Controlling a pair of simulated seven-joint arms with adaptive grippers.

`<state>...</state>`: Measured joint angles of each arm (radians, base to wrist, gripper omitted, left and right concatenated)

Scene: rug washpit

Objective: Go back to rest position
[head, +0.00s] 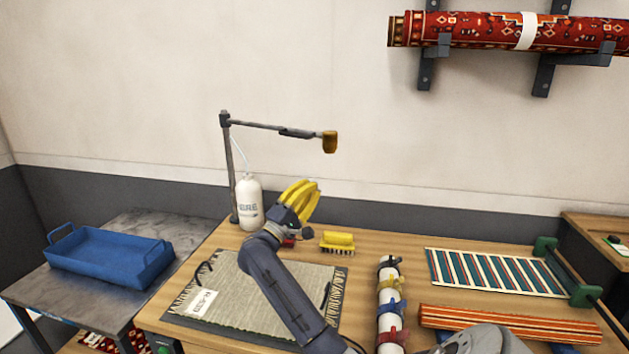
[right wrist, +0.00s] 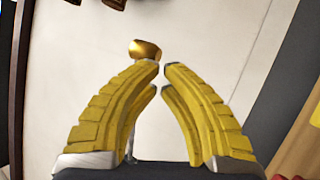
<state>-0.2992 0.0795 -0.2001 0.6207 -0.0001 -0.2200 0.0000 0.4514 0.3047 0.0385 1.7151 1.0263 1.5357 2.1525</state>
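My right gripper (head: 304,195) has yellow ribbed fingers and is raised over the back of the wooden table, between the white bottle and the yellow brush in the head view. In the right wrist view (right wrist: 161,68) its fingers arch inward, with the tips almost together and a thin gap showing. Nothing is held between them. An amber lamp-like head (right wrist: 145,49) shows beyond the tips. My left gripper is not in view.
The wooden table holds a grey mat (head: 255,303), white bottle (head: 249,203), yellow brush (head: 338,242), a white roll with coloured straps (head: 391,312), a striped rug (head: 490,272) and an orange striped roll (head: 505,325). A stand arm (head: 265,126) rises behind. A blue tray (head: 105,262) is left.

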